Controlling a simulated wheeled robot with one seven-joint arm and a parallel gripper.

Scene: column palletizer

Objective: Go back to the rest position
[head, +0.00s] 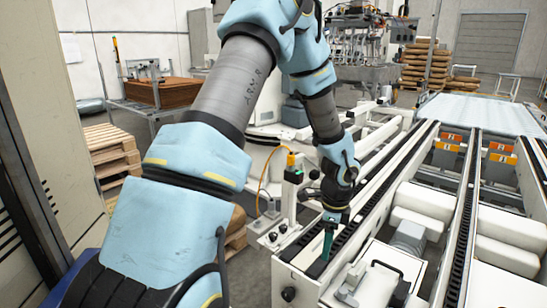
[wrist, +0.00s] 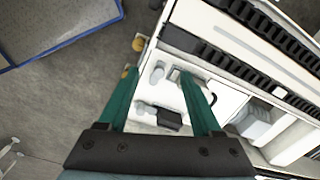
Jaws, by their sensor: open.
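My gripper (head: 327,242) hangs at the end of my blue and grey arm, low over the near end of the conveyor (head: 375,200) in the head view. In the wrist view, the two green fingers of my gripper (wrist: 167,84) stand apart with nothing between them. Below the fingers is the white end of the conveyor frame, with a black handle (wrist: 168,118) on it. Whether the fingertips touch the frame cannot be told.
Wooden pallets (head: 110,153) stand at the left, and a table with brown sheets (head: 165,92) stands behind. Stacked sacks (head: 425,68) stand at the back. A control post (head: 291,185) with an orange cable stands close to my gripper.

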